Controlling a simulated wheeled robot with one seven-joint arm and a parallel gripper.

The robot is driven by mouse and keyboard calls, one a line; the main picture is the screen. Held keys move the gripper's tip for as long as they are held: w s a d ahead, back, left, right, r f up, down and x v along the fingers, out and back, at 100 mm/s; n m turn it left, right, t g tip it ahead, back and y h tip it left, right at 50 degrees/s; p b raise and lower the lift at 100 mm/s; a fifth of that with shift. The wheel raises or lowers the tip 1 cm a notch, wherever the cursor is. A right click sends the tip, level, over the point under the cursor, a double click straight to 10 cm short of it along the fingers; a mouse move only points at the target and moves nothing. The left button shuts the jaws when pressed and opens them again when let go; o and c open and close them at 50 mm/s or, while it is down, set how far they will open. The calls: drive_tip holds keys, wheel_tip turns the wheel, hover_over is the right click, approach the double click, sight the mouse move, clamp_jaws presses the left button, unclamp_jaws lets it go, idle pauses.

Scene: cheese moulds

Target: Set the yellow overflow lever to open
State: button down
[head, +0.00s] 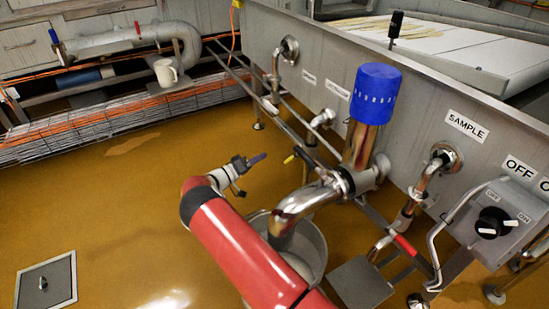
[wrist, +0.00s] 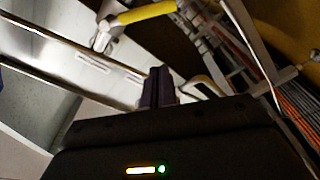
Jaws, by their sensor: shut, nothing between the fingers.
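The yellow overflow lever (head: 289,159) shows in the head view as a small yellow tip just left of the large steel pipe with the blue cap. In the wrist view a yellow lever (wrist: 147,13) lies across the top, near a metal pipe fitting. My gripper (head: 259,158) is a little to the left of the lever in the head view and appears apart from it. Its dark fingers (wrist: 157,84) are closed together and empty, below the lever in the wrist view. The lever's pivot is partly hidden in the head view, and I cannot tell its setting.
A blue-capped steel pipe (head: 362,140) and its elbow stand right of my gripper, over a bucket (head: 313,250). A red-handled lever (head: 405,245) and a switch box (head: 497,222) are further right. The wet floor at left is mostly clear.

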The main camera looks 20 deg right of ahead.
sight(287, 161)
drive_tip(key=f+x, duration=0.1)
drive_tip(key=x, duration=0.9)
drive_tip(key=s, duration=0.1)
drive_tip(key=s+f, duration=0.1)
drive_tip(key=s, duration=0.1)
drive_tip(key=shift+s+a+f+p, duration=0.15)
drive_tip(key=shift+s+a+p, duration=0.1)
drive_tip(key=shift+p, duration=0.1)
drive_tip(key=shift+s+f+n+b, duration=0.3)
drive_tip(key=shift+f+n, duration=0.1)
drive_tip(key=shift+n, duration=0.3)
drive_tip(key=shift+s+d+f+n+b, duration=0.15)
drive_tip(key=shift+s+f+n+b, duration=0.25)
drive_tip(key=shift+n, duration=0.6)
drive_tip(key=shift+s+d+f+n+y, duration=0.15)
drive_tip(key=shift+s+f+n+y, duration=0.15)
drive_tip(key=shift+s+n, duration=0.6)
drive_tip(key=shift+s+d+f+n+y, duration=0.25)
drive_tip(key=shift+s+n, duration=0.2)
drive_tip(key=shift+n, duration=0.85)
drive_tip(key=shift+a, duration=0.1)
